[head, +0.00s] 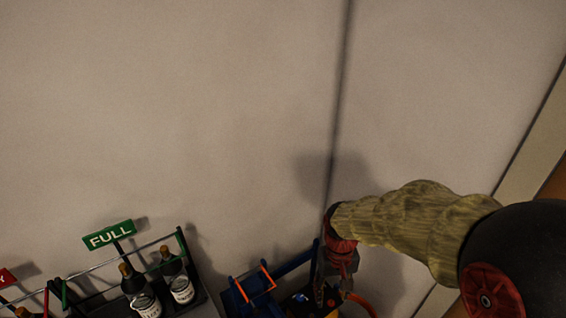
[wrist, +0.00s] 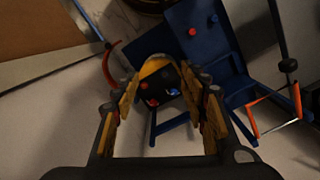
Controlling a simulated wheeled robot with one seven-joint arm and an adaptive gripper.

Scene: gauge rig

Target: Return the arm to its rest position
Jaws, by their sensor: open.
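My gripper (wrist: 160,115) is open in the wrist view, with its two yellow-padded fingers apart and nothing held between them.
At lower left in the head view, dark bottles (head: 181,282) stand in a rack under a green FULL sign (head: 110,234). A red sign (head: 6,277) is at the left edge. An orange-red curved hose (head: 362,303) lies beside my wrist. The pale wall above is bare.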

